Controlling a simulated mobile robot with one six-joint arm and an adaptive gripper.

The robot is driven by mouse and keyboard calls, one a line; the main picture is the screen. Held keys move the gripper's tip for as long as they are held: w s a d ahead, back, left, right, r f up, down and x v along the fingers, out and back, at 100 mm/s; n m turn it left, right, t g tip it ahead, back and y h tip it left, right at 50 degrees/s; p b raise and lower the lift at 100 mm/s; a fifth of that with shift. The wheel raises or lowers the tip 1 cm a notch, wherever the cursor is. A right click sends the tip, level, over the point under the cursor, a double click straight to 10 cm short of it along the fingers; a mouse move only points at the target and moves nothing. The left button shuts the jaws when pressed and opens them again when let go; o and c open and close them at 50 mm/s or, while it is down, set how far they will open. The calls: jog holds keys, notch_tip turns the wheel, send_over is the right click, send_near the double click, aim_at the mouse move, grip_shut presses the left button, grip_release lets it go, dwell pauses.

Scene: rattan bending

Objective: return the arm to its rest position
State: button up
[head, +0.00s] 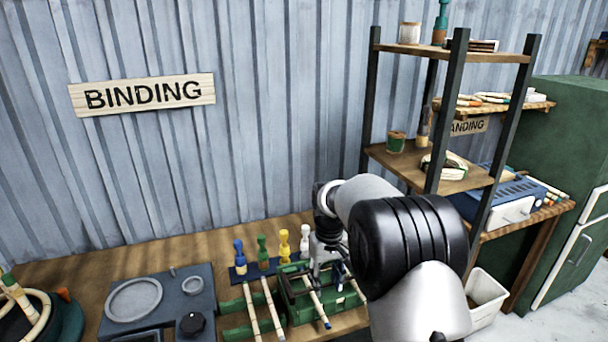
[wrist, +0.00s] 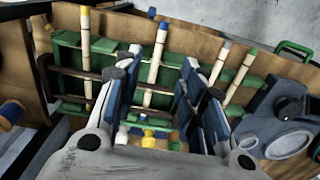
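My gripper (head: 322,265) hangs over the green rack on the wooden bench in the head view, with my arm reaching in from the lower right. In the wrist view my gripper's fingers (wrist: 160,65) are spread apart, with blue pads facing each other and nothing clearly held. In the head view the rack (head: 297,308) is partly hidden by my gripper. Whether the fingers touch the rack cannot be told.
Several rods (head: 272,308) lie across the rack. Colored spools (head: 263,254) stand in a row behind it. A dark plate with a ring (head: 134,299) lies to the left. A shelf unit (head: 447,110) stands close to my arm at the right, with a white bin (head: 485,292) below.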

jog(key=s+d+r+m+t, duration=0.2)
jog(key=s+d+r, duration=0.2)
jog(key=s+r, duration=1.25)
jog(key=s+d+m+t, duration=0.1)
jog(key=s+d+t, duration=0.1)
jog(key=s, duration=1.7)
jog(key=shift+s+d+t, duration=0.25)
jog(key=shift+d+t, duration=0.05)
jog(key=shift+d, duration=0.1)
jog(key=shift+o, duration=0.2)
jog(key=shift+w, duration=0.1)
